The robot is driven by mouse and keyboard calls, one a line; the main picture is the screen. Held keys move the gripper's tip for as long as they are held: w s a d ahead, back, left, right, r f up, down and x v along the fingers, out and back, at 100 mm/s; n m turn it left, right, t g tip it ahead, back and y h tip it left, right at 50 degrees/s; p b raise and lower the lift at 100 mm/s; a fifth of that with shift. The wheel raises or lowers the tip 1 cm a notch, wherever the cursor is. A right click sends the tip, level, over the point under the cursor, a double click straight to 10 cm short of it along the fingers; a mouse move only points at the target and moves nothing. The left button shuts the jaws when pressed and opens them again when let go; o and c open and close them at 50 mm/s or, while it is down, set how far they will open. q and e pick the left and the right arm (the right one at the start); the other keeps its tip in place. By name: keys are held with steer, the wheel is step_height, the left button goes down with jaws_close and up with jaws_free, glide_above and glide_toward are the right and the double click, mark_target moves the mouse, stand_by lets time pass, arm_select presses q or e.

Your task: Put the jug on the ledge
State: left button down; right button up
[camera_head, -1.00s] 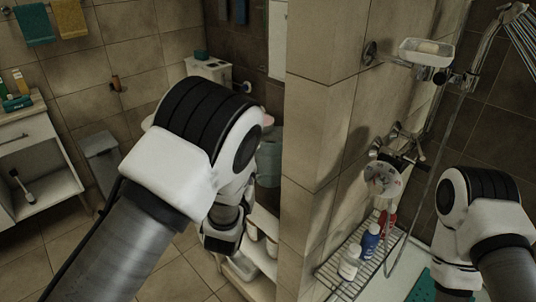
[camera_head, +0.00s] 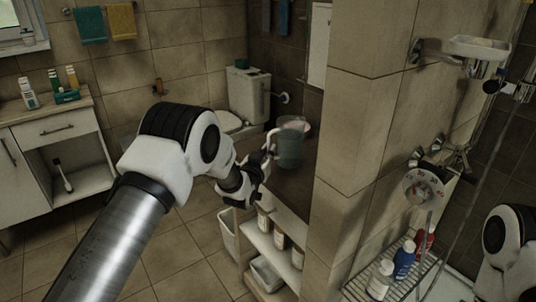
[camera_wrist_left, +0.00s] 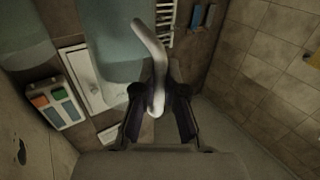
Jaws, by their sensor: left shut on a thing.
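The jug (camera_head: 290,150) is grey-teal with a pale handle. In the head view it is held upright in the air by the dark wall, right of my left gripper (camera_head: 262,168). My left gripper is shut on the handle. In the left wrist view the handle (camera_wrist_left: 150,45) rises between the fingers of my left gripper (camera_wrist_left: 158,105), and the teal jug body (camera_wrist_left: 105,40) is behind it. I cannot tell which surface is the ledge; a low white shelf unit (camera_head: 256,236) stands below the jug. My right gripper is not in view.
A tiled wall corner (camera_head: 350,130) stands close right of the jug. Several bottles (camera_head: 280,238) stand on the shelf unit. A toilet (camera_head: 247,95) is behind. A wire rack (camera_head: 405,280) with bottles is at right, a cabinet (camera_head: 50,150) at left.

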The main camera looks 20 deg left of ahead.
arm_select(q)
steer(key=shift+w+a, duration=0.25)
steer(key=shift+a, duration=0.05)
steer(key=c, duration=1.2)
jaws_free()
steer(key=shift+f, duration=0.25)
steer(key=shift+c, duration=0.2)
steer(key=shift+s+d+r, duration=0.1)
steer(key=shift+d+r, duration=0.1)
steer(key=shift+d, duration=0.1)
steer(key=shift+s+r, duration=0.15)
steer(key=shift+s+a, duration=0.2)
steer(key=shift+s, duration=0.35)
steer(key=s+b, duration=0.1)
steer(key=s, duration=1)
steer(key=s+a+f+g, duration=0.1)
steer(key=s+f+g, duration=0.4)
steer(key=s+f, duration=0.5)
steer(key=s+a+f+g, duration=0.2)
steer(key=s+f+g, duration=0.3)
steer(key=f, duration=0.9)
steer(key=s+f+g, duration=0.4)
steer(key=s, duration=0.9)
steer(key=s+f+n+g+y, duration=0.1)
steer(key=s+f+g, duration=0.3)
steer(key=s, duration=0.9)
steer(key=shift+s+f, duration=0.25)
steer(key=shift+s, duration=0.15)
